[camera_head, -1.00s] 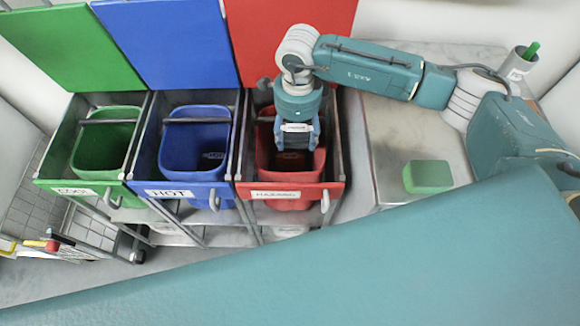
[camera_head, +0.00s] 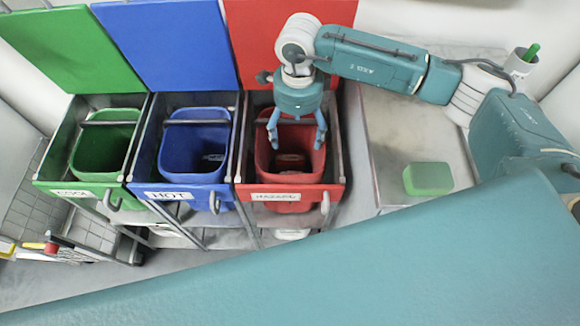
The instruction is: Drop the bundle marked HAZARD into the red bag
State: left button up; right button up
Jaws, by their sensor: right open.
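The red bag (camera_head: 263,160) hangs open in the right-hand frame of the sorting cart, behind a red front with a white label. My right gripper (camera_head: 296,143) is over its mouth, pointing down. The fingers are spread wide with nothing between them. A small item with a pale patch (camera_head: 291,159) shows low inside the red bag, beneath the fingers and apart from them. Its marking is too small to read, so I cannot tell for sure that it is the HAZARD bundle. My left gripper is not in view.
The blue bag (camera_head: 194,113), with a small labelled item inside, and the green bag (camera_head: 105,115) stand to the left. Raised lids are behind them. A green block (camera_head: 428,179) lies on the metal counter (camera_head: 395,130) at right, with a cup (camera_head: 518,65) at the back.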

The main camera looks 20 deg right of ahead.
notch_tip(320, 180, up, 9)
dwell(0.3)
dwell(0.4)
